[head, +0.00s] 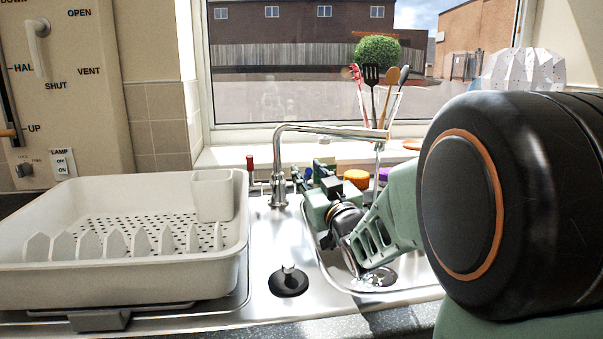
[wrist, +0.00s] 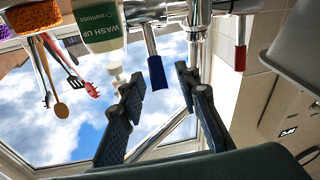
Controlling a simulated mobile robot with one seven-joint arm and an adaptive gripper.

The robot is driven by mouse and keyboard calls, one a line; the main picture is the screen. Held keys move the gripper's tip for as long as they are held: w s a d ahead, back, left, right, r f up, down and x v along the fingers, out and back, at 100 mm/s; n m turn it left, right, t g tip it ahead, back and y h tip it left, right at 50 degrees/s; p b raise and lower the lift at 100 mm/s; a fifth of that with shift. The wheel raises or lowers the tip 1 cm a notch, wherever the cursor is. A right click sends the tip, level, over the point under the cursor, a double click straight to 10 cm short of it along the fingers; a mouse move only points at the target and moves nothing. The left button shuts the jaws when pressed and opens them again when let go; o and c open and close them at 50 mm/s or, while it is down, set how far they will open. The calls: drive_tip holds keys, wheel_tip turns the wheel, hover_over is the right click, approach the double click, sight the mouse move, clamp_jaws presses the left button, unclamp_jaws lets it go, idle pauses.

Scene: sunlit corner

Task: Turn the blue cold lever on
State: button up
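The blue cold lever (wrist: 157,72) hangs between my gripper's two fingers in the wrist view, which looks upside down. My gripper (wrist: 159,84) is open, with a gap visible on both sides of the lever. I cannot tell whether either finger touches it. In the head view my gripper (head: 311,173) is just right of the chrome tap (head: 279,165) and largely hides the blue lever's side. The red lever (head: 250,164) is left of the tap; it also shows in the wrist view (wrist: 240,57), outside the fingers.
A white dish rack (head: 120,275) stands on the left drainer. The sink basin (head: 325,262) lies below my arm. A wash-up bottle (wrist: 100,30), sponges (head: 356,178) and a holder of utensils (head: 378,100) stand by the window, close behind my gripper.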

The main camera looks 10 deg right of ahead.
drive_tip(key=shift+r+p, duration=0.2)
drive_tip(key=shift+p, duration=0.25)
drive_tip(key=p, duration=0.3)
drive_tip(key=shift+w+r+g, duration=0.2)
drive_tip(key=shift+r+g, duration=0.1)
drive_tip(key=shift+w+r+p, duration=0.1)
drive_tip(key=shift+p, duration=0.95)
drive_tip(key=g+p, duration=0.1)
drive_tip(key=p, duration=0.2)
drive_tip(key=shift+w+r, duration=0.15)
